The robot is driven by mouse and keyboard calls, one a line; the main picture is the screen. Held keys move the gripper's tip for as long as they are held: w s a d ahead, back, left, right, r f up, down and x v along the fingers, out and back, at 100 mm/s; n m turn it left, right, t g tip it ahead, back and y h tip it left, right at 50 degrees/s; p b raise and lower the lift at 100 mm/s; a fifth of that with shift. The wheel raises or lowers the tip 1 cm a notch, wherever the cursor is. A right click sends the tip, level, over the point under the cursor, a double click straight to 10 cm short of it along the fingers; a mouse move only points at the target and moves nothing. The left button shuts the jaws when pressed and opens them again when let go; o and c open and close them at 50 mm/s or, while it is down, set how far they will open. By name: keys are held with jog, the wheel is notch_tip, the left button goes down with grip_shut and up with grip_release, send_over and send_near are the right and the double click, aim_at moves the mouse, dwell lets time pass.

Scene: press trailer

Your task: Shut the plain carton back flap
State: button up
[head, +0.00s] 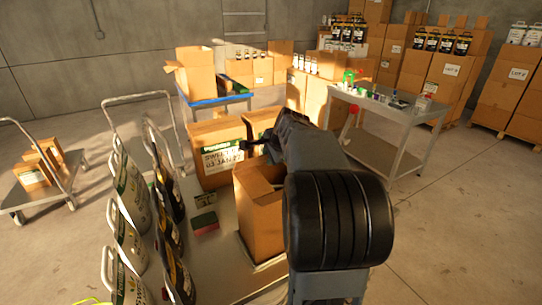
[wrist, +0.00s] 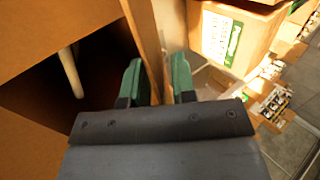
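The plain brown carton (head: 262,222) stands on the cart's grey deck with its top open, partly hidden behind my arm. My gripper (head: 258,150) is above its far side. In the wrist view the carton's dark inside shows at left, with a pale rod-like thing in it, and a brown panel (wrist: 146,35) runs down between the green fingertips of my gripper (wrist: 157,78). The fingers are apart, one on each side of this panel, with a gap at least on the right. I cannot tell whether it is the back flap or wall.
A printed carton (head: 215,155) stands just behind the plain one; it also shows in the wrist view (wrist: 236,35). Upright bags (head: 130,225) line the cart's left side, with a small green-and-red box (head: 205,222) between. A metal table (head: 385,105) stands at right. Floor at right is clear.

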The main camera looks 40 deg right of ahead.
grip_shut()
jog(key=shift+s+f+t+b, duration=0.1)
jog(key=shift+f+t+b, duration=0.25)
jog(key=shift+b, duration=0.85)
jog(key=t+b, duration=0.1)
jog(key=b, duration=0.4)
jog(key=s+f+t+b, duration=0.1)
jog(key=t+b, duration=0.1)
jog(key=b, duration=0.4)
jog(key=t+b, duration=0.2)
jog(key=b, duration=0.4)
jog(key=shift+s+a+f+h, duration=0.1)
jog(key=shift+s+f+h, duration=0.1)
jog(key=shift+f+h, duration=0.15)
jog(key=shift+r+b, duration=0.2)
jog(key=shift+b, duration=0.35)
